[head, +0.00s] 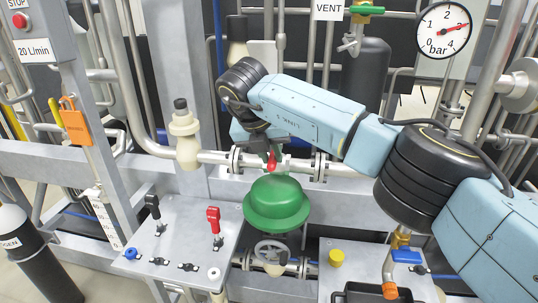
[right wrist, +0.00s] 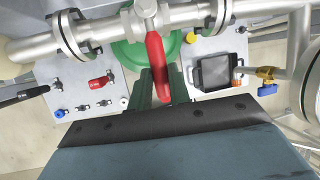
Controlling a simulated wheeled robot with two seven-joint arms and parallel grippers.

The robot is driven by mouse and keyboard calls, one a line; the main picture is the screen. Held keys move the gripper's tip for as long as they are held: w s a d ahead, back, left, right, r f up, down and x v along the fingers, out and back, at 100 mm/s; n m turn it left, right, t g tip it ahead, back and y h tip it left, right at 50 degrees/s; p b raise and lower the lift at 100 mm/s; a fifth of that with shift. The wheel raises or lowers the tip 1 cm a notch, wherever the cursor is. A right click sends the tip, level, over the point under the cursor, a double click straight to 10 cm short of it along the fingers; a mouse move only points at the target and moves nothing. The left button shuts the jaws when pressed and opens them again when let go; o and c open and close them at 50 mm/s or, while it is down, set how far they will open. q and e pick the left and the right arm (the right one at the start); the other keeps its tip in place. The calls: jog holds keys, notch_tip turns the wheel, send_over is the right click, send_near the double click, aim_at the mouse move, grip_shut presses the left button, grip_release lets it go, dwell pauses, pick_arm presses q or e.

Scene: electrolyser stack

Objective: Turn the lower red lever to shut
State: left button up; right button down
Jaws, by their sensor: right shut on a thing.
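A red lever (head: 272,161) sits on the grey horizontal pipe, just above the green dome. In the right wrist view the red lever (right wrist: 157,65) is large and points from the pipe toward my wrist, out from the pipe rather than along it. My right gripper (head: 268,150) is at this lever. Its dark green fingers (right wrist: 160,92) lie on both sides of the lever's free end and are shut on it. The fingertips are partly hidden by the lever. My left gripper is in neither view.
A panel (head: 185,240) below left carries a second, smaller red lever (head: 213,214) and a black one (head: 153,206). The green dome (head: 277,203) stands close under the pipe. A cream fitting (head: 185,140) is left of it. A black tray (right wrist: 214,74) lies to the right.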

jog(key=shift+a, duration=0.1)
dwell(0.4)
jog(key=c, duration=1.3)
grip_release()
jog(key=v, duration=1.3)
jog(key=shift+a, duration=0.15)
jog(key=shift+r, duration=0.15)
